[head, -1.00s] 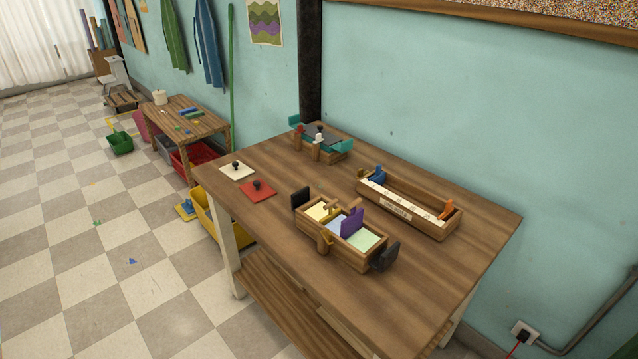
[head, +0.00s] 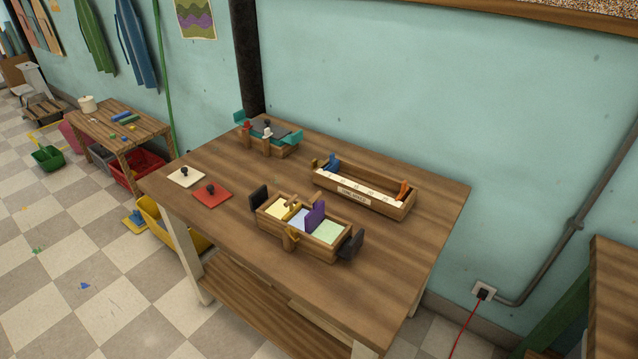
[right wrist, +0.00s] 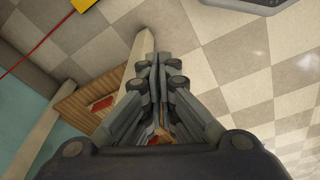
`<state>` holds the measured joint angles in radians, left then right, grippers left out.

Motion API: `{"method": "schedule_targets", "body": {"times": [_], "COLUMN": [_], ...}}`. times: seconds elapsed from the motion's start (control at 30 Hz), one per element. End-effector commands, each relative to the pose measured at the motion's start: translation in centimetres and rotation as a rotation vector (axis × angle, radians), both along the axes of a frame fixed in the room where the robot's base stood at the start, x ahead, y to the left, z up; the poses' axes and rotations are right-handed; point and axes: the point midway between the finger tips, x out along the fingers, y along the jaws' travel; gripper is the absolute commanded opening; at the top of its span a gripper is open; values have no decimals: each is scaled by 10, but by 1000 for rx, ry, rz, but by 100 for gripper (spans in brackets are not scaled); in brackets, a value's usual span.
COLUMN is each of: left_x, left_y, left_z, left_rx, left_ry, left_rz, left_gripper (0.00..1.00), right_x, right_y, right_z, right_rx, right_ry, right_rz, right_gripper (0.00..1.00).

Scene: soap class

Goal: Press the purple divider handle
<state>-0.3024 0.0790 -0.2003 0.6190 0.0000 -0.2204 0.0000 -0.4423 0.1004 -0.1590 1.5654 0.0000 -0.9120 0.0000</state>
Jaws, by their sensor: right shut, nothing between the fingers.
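The purple divider handle (head: 315,215) stands upright in a wooden box (head: 325,253) near the front of the table. The box has pale yellow, blue and green sections and a dark end piece at each end. My right gripper (right wrist: 154,62) is shut and empty in the right wrist view. It points down past a table leg toward the checkered floor, away from the purple handle, which that view does not show. Neither gripper shows in the head view.
The wooden table (head: 420,240) also bears a long wooden tray (head: 400,212), a small box with teal ends (head: 291,137), a red plate (head: 218,197) and a white plate (head: 185,180). The table's right part is bare. A red cable (head: 462,335) hangs at the wall socket.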

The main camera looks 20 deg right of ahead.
Motion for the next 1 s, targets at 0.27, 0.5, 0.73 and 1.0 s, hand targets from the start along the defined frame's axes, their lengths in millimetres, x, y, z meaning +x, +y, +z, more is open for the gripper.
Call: {"method": "schedule_targets", "body": {"times": [0.27, 0.5, 0.73, 1.0], "left_x": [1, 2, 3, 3], "left_y": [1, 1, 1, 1], "left_z": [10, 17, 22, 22], "left_rx": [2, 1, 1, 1], "left_ry": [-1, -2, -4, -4], "left_rz": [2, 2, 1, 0], "left_gripper": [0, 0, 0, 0], "right_x": [28, 42, 94, 175], "right_y": [3, 4, 20, 33], "right_z": [104, 194, 275, 317], "right_rx": [5, 19, 92, 176], "right_ry": [-46, -97, -222, -348], "right_rz": [-7, 7, 153, 338], "right_gripper": [0, 0, 0, 0]}}
